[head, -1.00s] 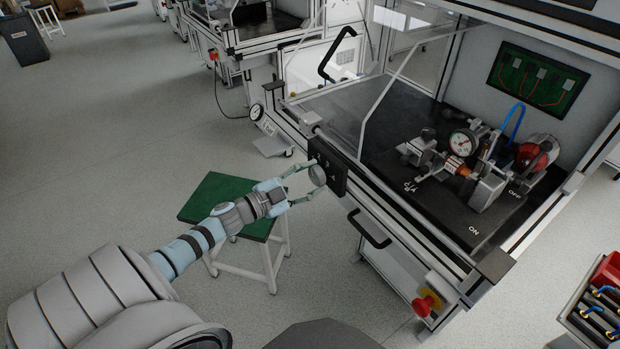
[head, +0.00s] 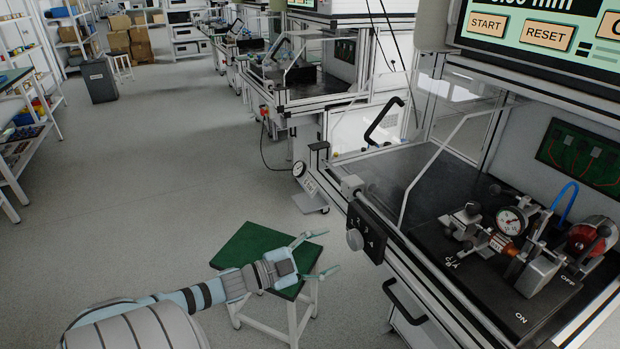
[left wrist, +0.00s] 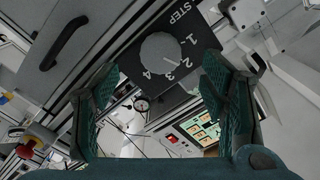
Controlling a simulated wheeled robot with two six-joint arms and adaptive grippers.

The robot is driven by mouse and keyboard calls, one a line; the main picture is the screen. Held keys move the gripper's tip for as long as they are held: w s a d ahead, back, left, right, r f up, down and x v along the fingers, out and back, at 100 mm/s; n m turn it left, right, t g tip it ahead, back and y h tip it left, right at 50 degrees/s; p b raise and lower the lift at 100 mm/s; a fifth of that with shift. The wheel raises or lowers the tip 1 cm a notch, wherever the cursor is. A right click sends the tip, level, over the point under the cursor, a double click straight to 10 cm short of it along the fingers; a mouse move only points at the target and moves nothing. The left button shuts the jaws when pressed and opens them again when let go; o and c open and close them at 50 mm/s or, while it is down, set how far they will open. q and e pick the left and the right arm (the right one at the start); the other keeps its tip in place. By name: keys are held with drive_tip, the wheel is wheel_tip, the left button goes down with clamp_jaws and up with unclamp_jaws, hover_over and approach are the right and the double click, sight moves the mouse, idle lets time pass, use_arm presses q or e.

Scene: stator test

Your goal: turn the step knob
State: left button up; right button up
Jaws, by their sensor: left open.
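The step knob (head: 354,239) is a round grey knob on a black panel (head: 374,243) at the front of the test station. In the left wrist view the knob (left wrist: 159,52) sits by the word STEP and the numbers 1 to 4. Its pale mark points towards the 2 and 3 side; I cannot tell exactly which number. My left gripper (head: 326,252) is open and empty, just left of the knob and apart from it. Its two green fingers (left wrist: 160,88) show on either side below the knob in the left wrist view. My right gripper is not in view.
A green-topped stool (head: 248,247) stands under my left arm. A black handle (head: 404,302) sticks out below the panel. The station holds a dial gauge fixture (head: 511,221), with a START and RESET screen (head: 518,32) above. The floor on the left is clear.

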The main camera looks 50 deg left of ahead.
use_arm(q)
drive_tip(key=v, duration=0.5)
drive_tip(key=shift+s+a, duration=0.1)
drive_tip(key=shift+s, duration=0.15)
